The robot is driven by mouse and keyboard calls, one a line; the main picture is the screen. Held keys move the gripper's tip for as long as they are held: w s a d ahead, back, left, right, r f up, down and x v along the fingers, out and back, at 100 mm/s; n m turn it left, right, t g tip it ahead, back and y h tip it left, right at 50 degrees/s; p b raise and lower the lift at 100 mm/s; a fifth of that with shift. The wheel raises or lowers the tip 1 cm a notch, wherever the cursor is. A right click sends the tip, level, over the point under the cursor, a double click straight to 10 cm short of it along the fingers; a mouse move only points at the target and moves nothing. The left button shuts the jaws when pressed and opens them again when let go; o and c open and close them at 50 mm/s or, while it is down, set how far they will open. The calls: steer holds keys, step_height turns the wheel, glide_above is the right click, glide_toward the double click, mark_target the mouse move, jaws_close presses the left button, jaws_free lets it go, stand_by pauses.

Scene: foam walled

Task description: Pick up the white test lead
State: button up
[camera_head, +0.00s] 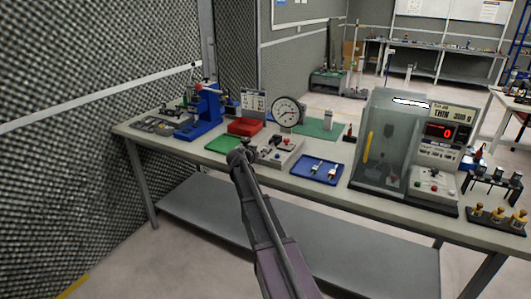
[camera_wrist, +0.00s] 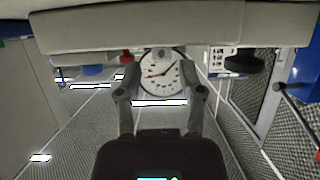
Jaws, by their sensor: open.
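No white test lead can be made out for certain. Two small pale-and-dark pieces, one here (camera_head: 315,166), lie in a blue tray (camera_head: 306,175) on the bench; they are too small to identify. My gripper (camera_head: 240,155) is at the front of the bench, left of the tray, by a grey control box (camera_head: 283,153). In the wrist view, which looks upside down, my gripper (camera_wrist: 160,93) has its two fingers spread apart with nothing held between them. A round dial gauge (camera_wrist: 161,73) shows beyond the fingers.
The bench (camera_head: 334,192) also holds a clear-walled cabinet (camera_head: 385,140) and a red display unit (camera_head: 443,135) on the right. A green mat (camera_head: 222,144), red bin (camera_head: 245,127) and blue device (camera_head: 206,105) stand left. A foam wall (camera_head: 75,90) borders the left.

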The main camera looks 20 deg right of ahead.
steer(key=shift+x, duration=0.95)
jaws_close()
